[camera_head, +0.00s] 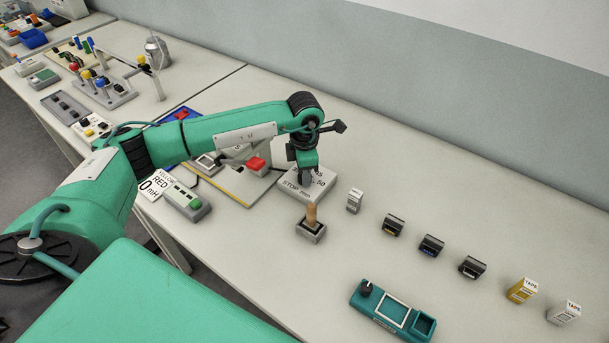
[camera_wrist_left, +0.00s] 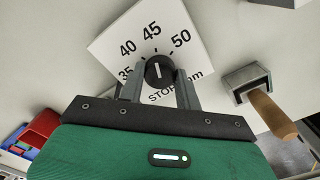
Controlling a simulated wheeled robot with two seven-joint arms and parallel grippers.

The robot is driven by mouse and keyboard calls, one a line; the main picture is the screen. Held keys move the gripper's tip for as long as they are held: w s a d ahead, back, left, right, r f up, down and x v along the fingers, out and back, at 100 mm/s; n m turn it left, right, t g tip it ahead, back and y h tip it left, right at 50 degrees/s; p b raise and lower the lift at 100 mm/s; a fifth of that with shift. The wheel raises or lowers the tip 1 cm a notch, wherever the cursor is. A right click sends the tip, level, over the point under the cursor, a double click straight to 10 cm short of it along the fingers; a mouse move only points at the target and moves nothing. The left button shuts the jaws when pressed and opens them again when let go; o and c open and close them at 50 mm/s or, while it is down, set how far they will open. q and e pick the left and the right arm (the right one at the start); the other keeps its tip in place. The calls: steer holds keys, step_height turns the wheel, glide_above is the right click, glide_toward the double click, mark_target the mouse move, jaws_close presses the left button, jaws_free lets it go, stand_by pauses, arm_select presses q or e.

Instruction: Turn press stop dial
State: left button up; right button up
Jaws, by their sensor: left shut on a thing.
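The stop dial is a round black knob (camera_wrist_left: 159,71) with a white pointer line. It sits on a white plate (camera_wrist_left: 107,43) printed with 35, 40, 45, 50 and STOP mm. In the left wrist view the pointer line runs nearly upright in the picture. My left gripper (camera_wrist_left: 159,88) is shut on the knob, with a grey finger on each side. In the head view the left gripper (camera_head: 305,176) points down over the white plate (camera_head: 293,190), and its fingers hide the knob. My right gripper is not in view.
A small block with a wooden handle (camera_head: 311,216) stands close in front of the plate. A press with a red top (camera_head: 256,163) stands left of it. Several small boxes and a teal device (camera_head: 392,311) lie to the right. Open table (camera_head: 400,180) lies behind the boxes.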

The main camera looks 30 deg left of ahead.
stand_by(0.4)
arm_select(q)
steer(key=o, duration=1)
